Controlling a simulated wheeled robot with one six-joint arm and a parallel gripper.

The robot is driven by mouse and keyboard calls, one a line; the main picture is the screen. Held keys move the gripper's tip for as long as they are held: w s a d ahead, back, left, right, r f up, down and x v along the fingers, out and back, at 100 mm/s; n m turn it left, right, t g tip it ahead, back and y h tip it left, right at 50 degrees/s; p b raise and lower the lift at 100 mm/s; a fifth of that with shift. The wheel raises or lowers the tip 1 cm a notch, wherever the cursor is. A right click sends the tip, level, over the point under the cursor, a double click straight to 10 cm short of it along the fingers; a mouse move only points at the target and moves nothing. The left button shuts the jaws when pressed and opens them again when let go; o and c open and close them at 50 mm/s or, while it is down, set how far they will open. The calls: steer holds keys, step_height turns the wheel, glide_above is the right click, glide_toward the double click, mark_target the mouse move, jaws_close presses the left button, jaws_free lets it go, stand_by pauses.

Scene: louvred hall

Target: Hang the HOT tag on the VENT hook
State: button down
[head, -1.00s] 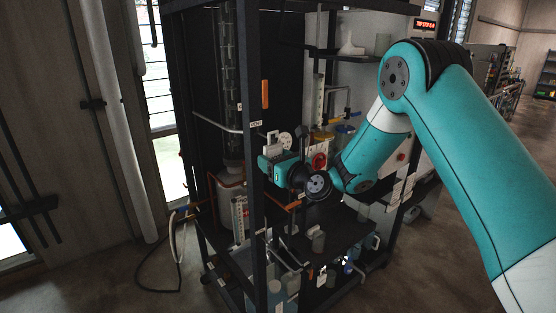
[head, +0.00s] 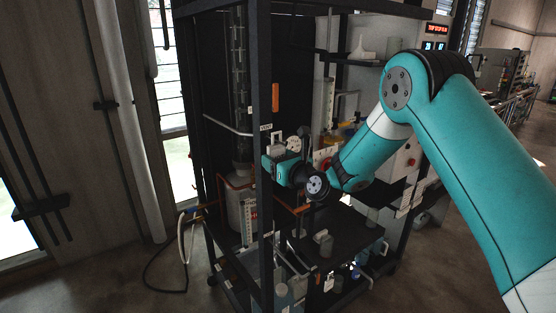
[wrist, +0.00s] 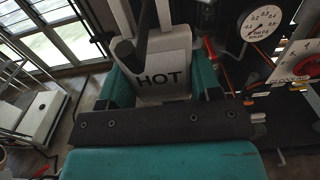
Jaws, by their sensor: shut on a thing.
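The HOT tag (wrist: 163,78) is a pale grey plate with dark letters and a frame-like top. It sits between the teal fingers of my gripper (wrist: 162,88) in the wrist view, with the gripper shut on it. In the head view the tag (head: 277,145) stands upright above my gripper (head: 274,164), close to the rack's front post. A small white label (head: 266,127), seemingly VENT, is on that post, just above and left of the tag. I cannot make out the hook itself. A dark bar shows at the tag's top opening in the wrist view; contact is unclear.
The dark rack post (head: 265,220) stands close to my gripper. A round gauge (wrist: 262,22) and a red dial (wrist: 306,66) are to the right of the tag. Louvred windows (head: 172,95) are at left.

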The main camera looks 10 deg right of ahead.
steer(key=shift+f, duration=0.15)
stand_by(0.3)
steer(key=shift+f+b, duration=0.45)
steer(key=shift+f, duration=0.1)
steer(key=shift+c, duration=1.1)
jaws_free()
steer(key=b+v, duration=0.5)
steer(key=v, duration=0.2)
